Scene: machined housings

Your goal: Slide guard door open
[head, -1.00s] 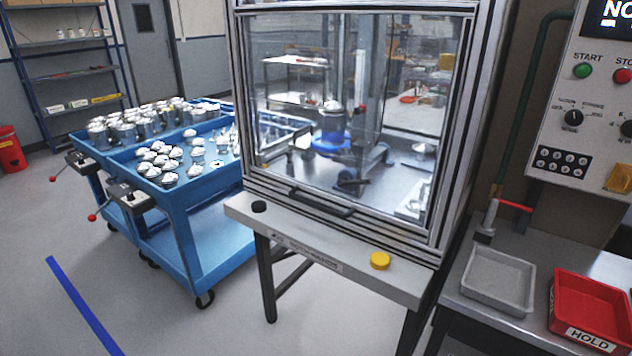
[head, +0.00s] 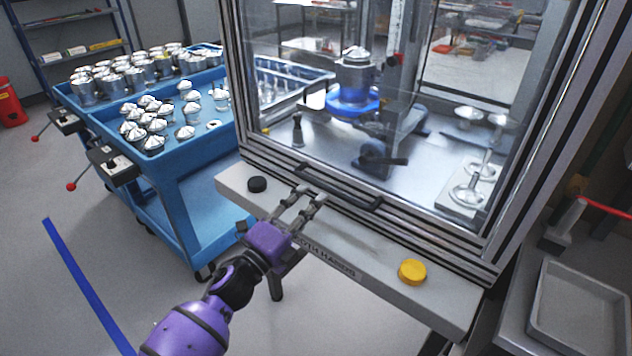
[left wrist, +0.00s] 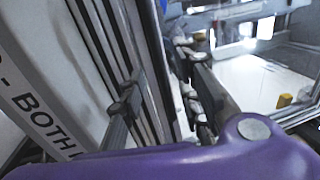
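The guard door (head: 300,95) is a clear panel in a metal frame on the front of the machine enclosure. Its lower edge is down near the sill, so it looks closed. A dark bar handle (head: 345,190) runs along its bottom. My left gripper (head: 309,196) is at the handle's left part, just in front of or below it. Its two fingers are apart, also in the left wrist view (left wrist: 160,95). I cannot tell whether they touch the handle. My right gripper is not in view.
The ledge (head: 350,255) in front of the door carries a black button (head: 257,184) and a yellow button (head: 412,271). Inside are a blue fixture (head: 352,100) and metal parts. A blue cart (head: 165,170) stands left, a grey tray (head: 580,310) right.

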